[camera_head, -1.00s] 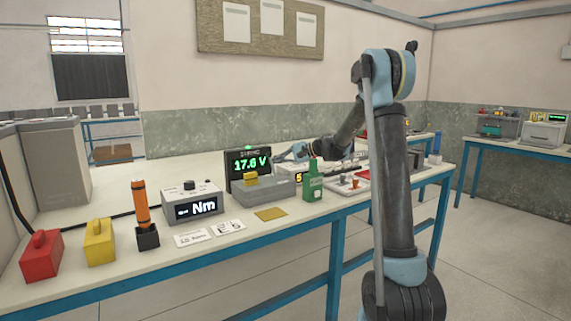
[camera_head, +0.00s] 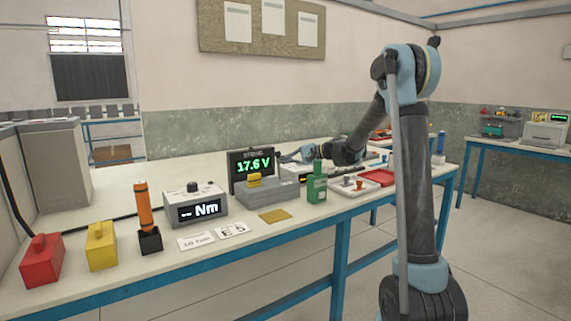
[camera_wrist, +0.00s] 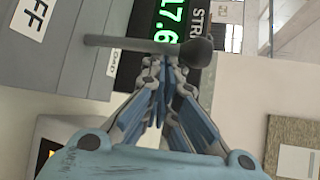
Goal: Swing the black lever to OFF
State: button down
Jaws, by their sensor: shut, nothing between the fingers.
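The black lever (camera_wrist: 135,45) shows in the wrist view as a dark bar with a round knob (camera_wrist: 198,52) at its right end. It crosses just beyond my gripper (camera_wrist: 162,66), whose fingers are shut with nothing between them. The fingertips are close to the bar beside the knob; I cannot tell if they touch it. A white OFF label (camera_wrist: 38,12) is at the upper left, and a small LOAD label (camera_wrist: 113,62) is nearer the bar. In the head view my gripper (camera_head: 287,158) is by the voltage display (camera_head: 252,167); I cannot make out the lever there.
The display reads 17.6 V. In front of it is a grey box (camera_head: 270,196) with a yellow block (camera_head: 254,181). The Nm meter (camera_head: 198,208), orange tool (camera_head: 144,205) and red box (camera_head: 41,262) are further left.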

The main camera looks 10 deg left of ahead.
jog(key=shift+d, duration=0.1)
dwell(0.3)
jog(key=w+v, duration=0.1)
jog(key=v, duration=1.1)
jog(key=shift+s, duration=0.5)
jog(key=shift+f, duration=0.1)
